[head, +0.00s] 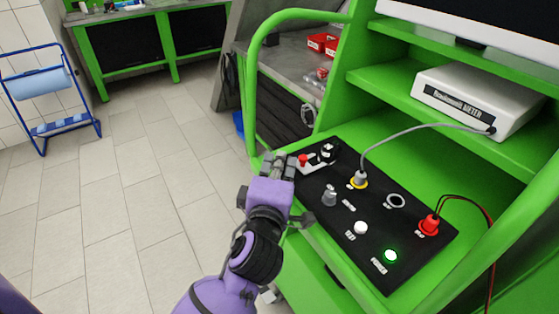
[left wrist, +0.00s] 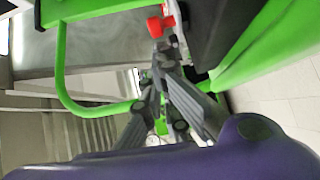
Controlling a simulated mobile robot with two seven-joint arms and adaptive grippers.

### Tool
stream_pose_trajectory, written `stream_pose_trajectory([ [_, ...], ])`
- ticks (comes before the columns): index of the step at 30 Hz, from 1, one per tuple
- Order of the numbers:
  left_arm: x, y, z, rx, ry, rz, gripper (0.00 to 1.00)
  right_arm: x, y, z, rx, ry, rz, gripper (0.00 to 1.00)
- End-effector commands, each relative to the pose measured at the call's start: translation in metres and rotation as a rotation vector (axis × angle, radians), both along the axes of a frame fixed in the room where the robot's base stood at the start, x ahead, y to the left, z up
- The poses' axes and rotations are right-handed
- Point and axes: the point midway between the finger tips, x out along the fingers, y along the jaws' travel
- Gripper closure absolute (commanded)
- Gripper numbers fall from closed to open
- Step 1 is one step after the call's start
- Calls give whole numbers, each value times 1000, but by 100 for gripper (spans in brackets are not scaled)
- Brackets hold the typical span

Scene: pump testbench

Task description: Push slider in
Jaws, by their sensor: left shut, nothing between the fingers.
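The black control panel (head: 340,222) lies in the green bench. At its far left end is a light metal slider plate with a red knob (head: 303,159) and a black clamp-like part (head: 327,151). In the left wrist view the red knob (left wrist: 161,23) is just beyond the fingertips. My left gripper (head: 277,162) is shut and empty, at the panel's left edge beside the slider plate. Its fingers (left wrist: 165,60) point toward the slider; I cannot tell whether they touch it. My right gripper is out of view.
The panel also carries a grey knob (head: 329,196), a white button (head: 361,228), a lit green button (head: 390,256), and a red plug (head: 429,225) with cables. A green tube frame (head: 249,90) rises behind the gripper. A white meter (head: 480,98) stands on the shelf.

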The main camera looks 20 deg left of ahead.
Motion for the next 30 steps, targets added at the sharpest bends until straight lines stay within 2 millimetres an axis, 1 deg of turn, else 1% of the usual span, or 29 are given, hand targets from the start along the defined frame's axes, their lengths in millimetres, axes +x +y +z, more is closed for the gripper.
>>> stream_pose_trajectory([
  [4, 6, -4, -1, -5, 1, 2, 100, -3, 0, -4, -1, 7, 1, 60],
  [8, 18, -13, -2, -6, 2, 2, 100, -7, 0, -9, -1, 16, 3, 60],
  [13, 28, -22, -2, -4, 2, 0, 100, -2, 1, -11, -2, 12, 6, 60],
  [19, 30, -24, 0, 1, 0, 0, 100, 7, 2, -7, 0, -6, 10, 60],
  [30, 31, -21, 2, 0, 0, -1, 100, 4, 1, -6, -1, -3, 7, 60],
])
